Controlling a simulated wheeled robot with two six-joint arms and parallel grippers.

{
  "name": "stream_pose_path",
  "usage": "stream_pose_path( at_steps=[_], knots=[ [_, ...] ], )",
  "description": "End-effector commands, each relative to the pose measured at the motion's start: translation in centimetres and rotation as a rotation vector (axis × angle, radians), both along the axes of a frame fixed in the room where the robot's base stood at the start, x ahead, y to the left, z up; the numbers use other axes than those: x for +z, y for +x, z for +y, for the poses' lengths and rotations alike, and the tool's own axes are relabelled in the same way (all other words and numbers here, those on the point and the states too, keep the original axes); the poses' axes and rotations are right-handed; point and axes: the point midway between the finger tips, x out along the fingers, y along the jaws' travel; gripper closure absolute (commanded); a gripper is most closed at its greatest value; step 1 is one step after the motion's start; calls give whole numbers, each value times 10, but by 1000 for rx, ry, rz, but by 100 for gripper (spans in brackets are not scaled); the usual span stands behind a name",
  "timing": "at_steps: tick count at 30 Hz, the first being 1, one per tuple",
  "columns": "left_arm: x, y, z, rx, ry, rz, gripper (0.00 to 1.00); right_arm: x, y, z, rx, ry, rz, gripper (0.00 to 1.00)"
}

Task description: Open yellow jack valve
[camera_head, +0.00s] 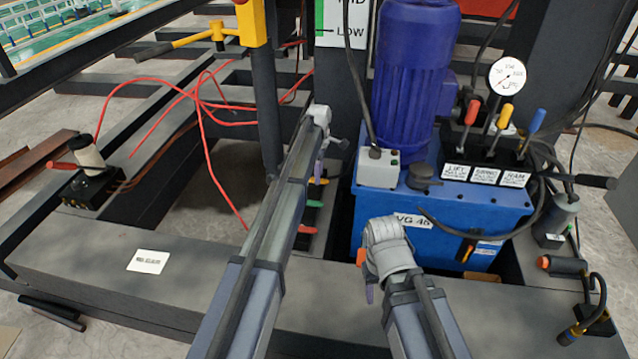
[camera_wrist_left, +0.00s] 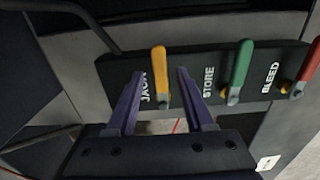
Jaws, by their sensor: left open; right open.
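The yellow valve lever (camera_wrist_left: 159,73) is on a dark panel (camera_wrist_left: 118,72) and the word JACK, seen sideways, is beside it in the left wrist view. My left gripper (camera_wrist_left: 161,78) is open, with its purple fingers on either side of the lever in the picture; I cannot tell whether they touch it. In the head view the yellow lever (camera_head: 318,181) shows just right of my left arm, by my left gripper (camera_head: 322,163). My right gripper (camera_head: 368,285) is in front of the blue pump unit, mostly hidden by its own wrist.
A green STORE lever (camera_wrist_left: 240,66) and a red BLEED lever (camera_wrist_left: 308,66) are beside the yellow one. The blue pump unit (camera_head: 460,215) has red, yellow and blue-handled levers on top. Red hoses (camera_head: 205,130) run left of my left arm. A dark beam (camera_head: 90,270) crosses the front.

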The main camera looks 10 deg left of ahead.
Motion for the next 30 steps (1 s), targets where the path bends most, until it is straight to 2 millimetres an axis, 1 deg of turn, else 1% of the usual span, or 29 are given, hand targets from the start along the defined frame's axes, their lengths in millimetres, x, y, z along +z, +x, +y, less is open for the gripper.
stream_pose_path(
  at_steps=[1, 3, 12, 26, 30],
  knots=[
    [-9, 0, 0, 0, 0, 0, 48, -9, 0, 0, -1, 0, 0, 50],
    [-11, 0, 0, 0, 0, 0, 48, -11, 0, 0, -2, 0, 0, 50],
    [-11, 0, 0, 0, 0, 0, 48, -11, 0, 0, -3, 0, 0, 50],
    [-11, 0, 0, 0, 0, 0, 99, -11, 0, 0, -3, 0, 0, 50],
    [-11, 0, 0, 0, 0, 0, 100, -11, 0, 0, -3, 0, 0, 50]
  ],
)
